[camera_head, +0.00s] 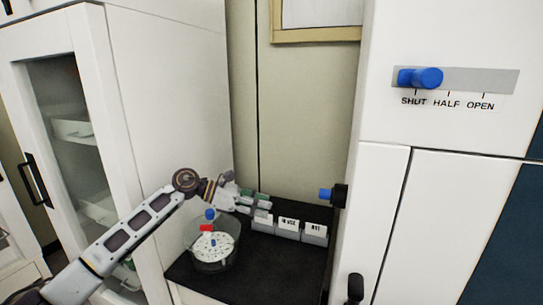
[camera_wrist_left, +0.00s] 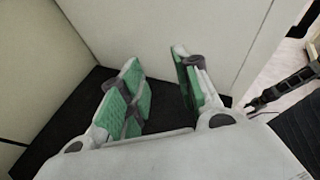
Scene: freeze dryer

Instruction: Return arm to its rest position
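My left arm (camera_head: 130,232) reaches in from the lower left in the head view. Its gripper (camera_head: 258,199) is over the black counter, to the upper right of a clear round vessel. In the left wrist view the gripper (camera_wrist_left: 160,95) has its green-padded fingers spread apart with nothing between them. A dark surface and pale walls show beyond the fingers. My right gripper is not in the head view.
A white cabinet (camera_head: 170,110) is at left. The white machine (camera_head: 440,125) at right has a blue slider knob (camera_head: 420,77) at SHUT.

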